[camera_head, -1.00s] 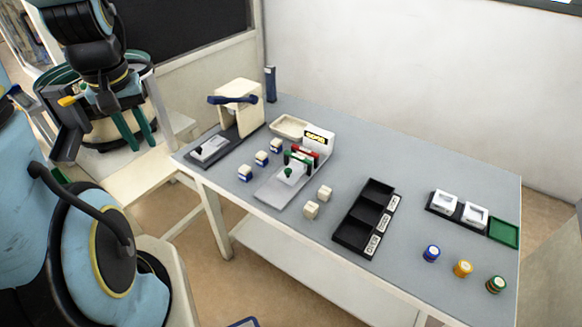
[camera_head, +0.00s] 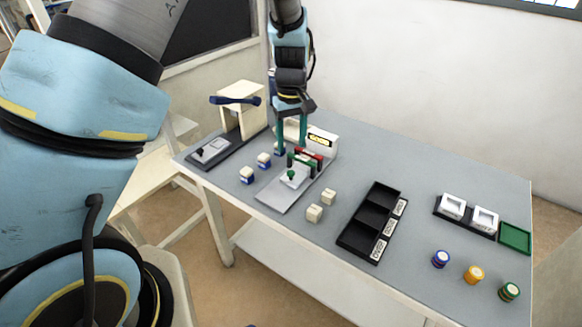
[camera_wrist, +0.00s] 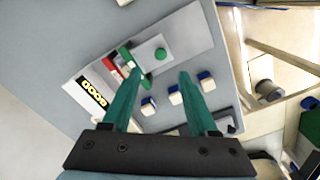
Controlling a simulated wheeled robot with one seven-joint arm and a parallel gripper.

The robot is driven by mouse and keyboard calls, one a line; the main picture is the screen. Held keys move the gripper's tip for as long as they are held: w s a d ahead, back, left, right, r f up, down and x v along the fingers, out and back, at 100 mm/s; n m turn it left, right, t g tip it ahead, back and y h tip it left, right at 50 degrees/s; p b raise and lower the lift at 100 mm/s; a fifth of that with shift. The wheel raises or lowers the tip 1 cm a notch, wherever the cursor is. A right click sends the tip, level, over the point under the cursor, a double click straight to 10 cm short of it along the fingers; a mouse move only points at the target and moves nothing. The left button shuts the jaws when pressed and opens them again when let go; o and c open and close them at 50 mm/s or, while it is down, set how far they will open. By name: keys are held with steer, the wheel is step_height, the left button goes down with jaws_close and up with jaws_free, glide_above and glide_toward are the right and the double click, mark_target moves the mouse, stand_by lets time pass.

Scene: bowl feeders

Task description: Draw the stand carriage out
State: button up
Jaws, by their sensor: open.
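The cream stand (camera_head: 241,102) with a dark blue handle (camera_head: 235,100) is at the table's left. A light grey carriage plate (camera_head: 213,148) with a black knob (camera_head: 200,153) sits on its dark base, at the front end. A second fixture carries a GOOD sign (camera_head: 320,139) and a white block with a green knob (camera_head: 291,174); the knob also shows in the wrist view (camera_wrist: 160,54). My gripper (camera_head: 291,147) is open and empty, pointing down near this fixture's back left, right of the cream stand. Its teal fingers also show in the wrist view (camera_wrist: 158,75). I cannot tell its exact height.
Several white-and-blue blocks (camera_head: 247,175) lie between the stand and the fixture. Cream blocks (camera_head: 314,213), a black compartment tray (camera_head: 358,240), coloured round pieces (camera_head: 473,274) and a green tray (camera_head: 515,238) are to the right. A shallow cream dish behind my fingers is partly hidden.

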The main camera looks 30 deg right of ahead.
mark_target(291, 172)
step_height(291, 172, down, 9)
steer(key=shift+f+p, duration=0.15)
steer(key=shift+p, duration=0.9)
jaws_close()
steer(key=shift+a, duration=0.1)
stand_by(0.6)
